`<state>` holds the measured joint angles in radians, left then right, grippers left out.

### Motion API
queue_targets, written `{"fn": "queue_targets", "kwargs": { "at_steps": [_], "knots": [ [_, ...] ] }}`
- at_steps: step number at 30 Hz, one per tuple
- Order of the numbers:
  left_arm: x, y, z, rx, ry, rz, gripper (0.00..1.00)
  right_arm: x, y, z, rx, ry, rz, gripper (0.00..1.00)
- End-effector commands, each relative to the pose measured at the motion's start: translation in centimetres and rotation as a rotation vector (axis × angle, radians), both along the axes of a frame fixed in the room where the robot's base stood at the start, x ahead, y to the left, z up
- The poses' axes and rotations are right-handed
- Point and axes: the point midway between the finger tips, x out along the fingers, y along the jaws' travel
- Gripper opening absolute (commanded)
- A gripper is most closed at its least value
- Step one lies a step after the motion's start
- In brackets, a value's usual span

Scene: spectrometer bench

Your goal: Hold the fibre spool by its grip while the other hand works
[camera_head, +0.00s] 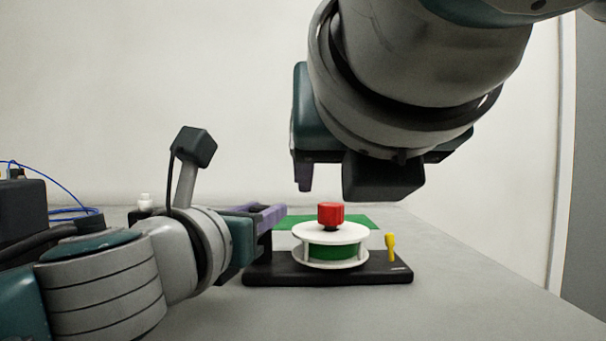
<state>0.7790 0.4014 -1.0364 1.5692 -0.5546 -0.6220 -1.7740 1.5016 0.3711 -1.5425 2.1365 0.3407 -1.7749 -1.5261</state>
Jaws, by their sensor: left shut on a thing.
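The fibre spool (336,234) has white flanges with green winding between them and a red knob (330,214) on top. It stands upright on a black base (335,275). My left gripper (272,214), with purple fingers, reaches in from the left. It is shut on the dark upright grip (265,245) at the base's left end, which is partly hidden by the fingers.
A yellow peg-like piece (391,246) stands at the base's right end. A green mat (362,221) lies behind the spool. A black box (22,207) with blue cable (75,212) is at the far left. The grey bench (470,285) is clear at the right.

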Motion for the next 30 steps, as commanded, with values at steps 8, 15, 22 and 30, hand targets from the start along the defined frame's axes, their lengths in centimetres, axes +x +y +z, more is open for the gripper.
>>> {"fn": "queue_targets", "kwargs": {
  "at_steps": [8,15,22,30],
  "knots": [
    [0.0,0.0,0.0,0.0,-0.001,0.0,0.55,0.0,0.0,0.0,0.0,0.0,0.0,0.69],
    [0.0,0.0,0.0,0.0,0.0,0.0,0.68,0.0,0.0,0.0,0.0,0.0,0.0,0.69],
    [-0.4,0.2,0.0,0.0,0.0,0.001,0.68,0.0,0.0,0.0,0.0,0.0,0.0,0.69],
    [-4.3,1.4,-0.1,0.002,0.002,-0.001,0.68,0.0,0.0,0.0,0.0,0.0,0.0,0.69]
  ]
}}
